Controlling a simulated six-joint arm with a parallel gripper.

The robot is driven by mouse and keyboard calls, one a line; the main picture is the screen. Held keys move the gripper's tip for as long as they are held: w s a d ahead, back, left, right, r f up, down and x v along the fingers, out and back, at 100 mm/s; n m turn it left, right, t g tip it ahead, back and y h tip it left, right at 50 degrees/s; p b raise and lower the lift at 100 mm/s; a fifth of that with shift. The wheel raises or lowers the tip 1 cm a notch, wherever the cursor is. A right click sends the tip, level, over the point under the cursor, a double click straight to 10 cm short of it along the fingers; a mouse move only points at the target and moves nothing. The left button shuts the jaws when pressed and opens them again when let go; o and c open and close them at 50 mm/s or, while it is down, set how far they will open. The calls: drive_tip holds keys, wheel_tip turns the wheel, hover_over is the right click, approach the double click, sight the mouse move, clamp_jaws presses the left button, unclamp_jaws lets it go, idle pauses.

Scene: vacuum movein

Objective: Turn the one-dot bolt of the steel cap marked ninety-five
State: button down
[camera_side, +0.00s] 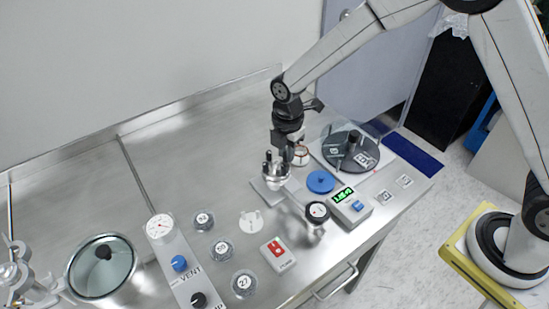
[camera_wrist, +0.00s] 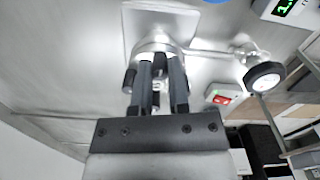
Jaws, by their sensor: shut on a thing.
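A steel flanged fitting (camera_side: 275,172) with dark bolts stands on a square steel plate (camera_side: 266,190) near the middle of the bench. It also shows in the wrist view as a steel flange (camera_wrist: 155,45) ahead of my fingers. My gripper (camera_side: 286,150) points down at this fitting. In the wrist view my gripper (camera_wrist: 162,62) has its two dark fingers close together at the flange, shut on what looks like one of its bolts. The fingers hide most of that bolt. I cannot read a number or bolt dots on the fitting.
Several clear round discs with number labels, one reading 27 (camera_side: 244,283), lie at the front left. A vent panel (camera_side: 179,263), a red switch box (camera_side: 277,254), a round gauge (camera_side: 317,211), a blue disc (camera_side: 320,181) and a green-display box (camera_side: 351,206) stand nearby.

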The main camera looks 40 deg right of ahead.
drive_tip(key=shift+m, duration=0.3)
drive_tip(key=m, duration=1)
idle(0.4)
drive_tip(key=c, duration=0.6)
unclamp_jaws()
drive_tip(key=shift+r, duration=0.1)
drive_tip(key=shift+r, duration=3.85)
